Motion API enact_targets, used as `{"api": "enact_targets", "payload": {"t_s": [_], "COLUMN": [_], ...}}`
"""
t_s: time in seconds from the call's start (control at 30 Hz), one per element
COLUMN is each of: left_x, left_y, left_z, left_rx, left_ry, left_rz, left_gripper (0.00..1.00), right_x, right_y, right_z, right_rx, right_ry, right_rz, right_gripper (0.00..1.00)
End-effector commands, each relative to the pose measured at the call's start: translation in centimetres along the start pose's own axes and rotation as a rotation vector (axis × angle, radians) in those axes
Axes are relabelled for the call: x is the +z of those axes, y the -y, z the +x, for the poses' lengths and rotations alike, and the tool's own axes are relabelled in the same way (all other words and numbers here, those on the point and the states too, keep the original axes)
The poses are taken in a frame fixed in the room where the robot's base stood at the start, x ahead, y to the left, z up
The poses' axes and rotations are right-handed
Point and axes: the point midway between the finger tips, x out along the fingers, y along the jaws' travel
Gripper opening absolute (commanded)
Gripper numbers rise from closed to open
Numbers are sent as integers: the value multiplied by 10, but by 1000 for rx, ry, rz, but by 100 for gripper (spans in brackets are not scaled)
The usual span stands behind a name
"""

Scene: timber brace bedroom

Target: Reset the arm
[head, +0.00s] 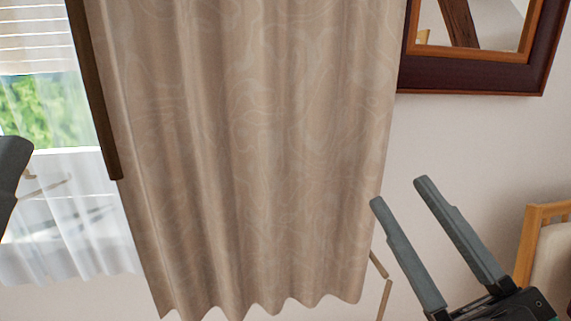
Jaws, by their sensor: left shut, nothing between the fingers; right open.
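My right gripper (398,190) is at the lower right. Its two grey fingers point up and to the left and stand apart, with nothing between them. It is in front of the pale wall, just right of the curtain's lower edge. Part of my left gripper (14,172) shows as a dark grey shape cut off by the left edge, in front of the window. It is shut and holds nothing visible. The rest of the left arm is out of view.
A long beige patterned curtain (245,150) hangs across the middle. A window with sheer white curtain (75,210) is at the left. A dark-framed mirror or picture (475,78) hangs at the upper right. A wooden chair-like frame (527,245) stands at the right edge.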

Motion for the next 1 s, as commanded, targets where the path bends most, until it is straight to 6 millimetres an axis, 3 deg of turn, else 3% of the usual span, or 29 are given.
{"api": "enact_targets", "payload": {"t_s": [0.03, 0.1, 0.2, 0.23, 0.3, 0.47, 0.9, 1.0], "left_x": [-8, -9, -5, -5, -37, -83, -229, -252], "left_y": [0, 0, 0, 0, 0, 0, 1, 1], "left_z": [9, 10, 6, 6, 42, 90, 249, 273], "left_rx": [0, 0, 0, 0, 0, 0, 0, 0], "left_ry": [0, 0, 1, 1, 4, -1, 0, 0], "left_rz": [0, 0, 0, 0, 0, 0, 0, 0], "left_gripper": [0, 0, 0, 0, 0, 0, 0, 0], "right_x": [-38, -71, -81, -78, -114, -160, -315, -339], "right_y": [-18, -44, -79, -80, -98, -124, -210, -223], "right_z": [6, -4, -29, -28, 0, 37, 159, 177], "right_rx": [60, 173, 335, 332, 326, 325, 324, 324], "right_ry": [-49, -107, -151, -157, -157, -154, -151, -150], "right_rz": [5, 38, 178, 258, 260, 258, 257, 257], "right_gripper": [45, 45, 45, 45, 45, 45, 45, 45]}}
